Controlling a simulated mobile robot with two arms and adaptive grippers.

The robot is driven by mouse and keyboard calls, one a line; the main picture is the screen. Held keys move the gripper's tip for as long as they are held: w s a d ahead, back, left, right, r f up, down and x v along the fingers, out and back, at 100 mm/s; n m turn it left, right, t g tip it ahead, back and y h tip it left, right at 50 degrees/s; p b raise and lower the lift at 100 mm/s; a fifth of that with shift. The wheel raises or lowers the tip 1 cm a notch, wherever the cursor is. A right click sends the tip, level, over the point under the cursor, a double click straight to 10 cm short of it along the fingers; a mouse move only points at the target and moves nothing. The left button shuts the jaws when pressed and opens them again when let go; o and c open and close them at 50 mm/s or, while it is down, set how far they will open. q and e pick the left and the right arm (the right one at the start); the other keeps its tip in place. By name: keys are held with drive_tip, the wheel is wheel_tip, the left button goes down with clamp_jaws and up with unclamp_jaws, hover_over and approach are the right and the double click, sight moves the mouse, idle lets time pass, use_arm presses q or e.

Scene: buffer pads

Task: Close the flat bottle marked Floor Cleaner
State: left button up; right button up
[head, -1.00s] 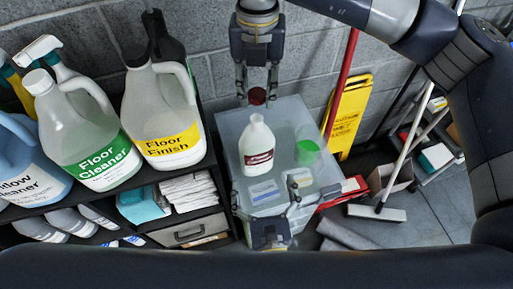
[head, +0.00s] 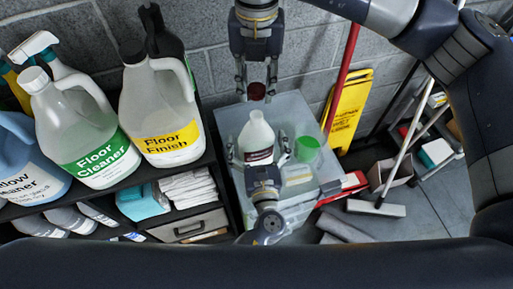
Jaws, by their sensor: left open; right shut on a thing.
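A white bottle (head: 256,133) with a dark red label stands upright on a translucent bin lid (head: 226,118). Its neck is open, without a cap. The label is too small to read. My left gripper (head: 259,153) is open, its fingers on either side of the bottle's lower body; whether they touch is unclear. My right gripper (head: 257,93) is shut on a dark red cap (head: 257,90), held above and behind the bottle's mouth, apart from it. A large jug whose green label reads Floor Cleaner (head: 78,128) stands on the shelf at left with a white cap on.
A green cup-like item (head: 307,149) stands right of the bottle. A Floor Finish jug (head: 160,112) and other bottles crowd the dark shelf (head: 130,187) at left. A red pole (head: 343,72) and yellow sign (head: 348,108) lean at the wall behind.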

use_arm(q)
drive_tip(key=shift+w, duration=0.2)
drive_tip(key=c, duration=1.5)
use_arm(e)
hover_over(256, 116)
drive_tip(key=shift+f, duration=2.45)
drive_tip(key=shift+f, duration=0.9)
drive_tip(key=shift+f, duration=0.6)
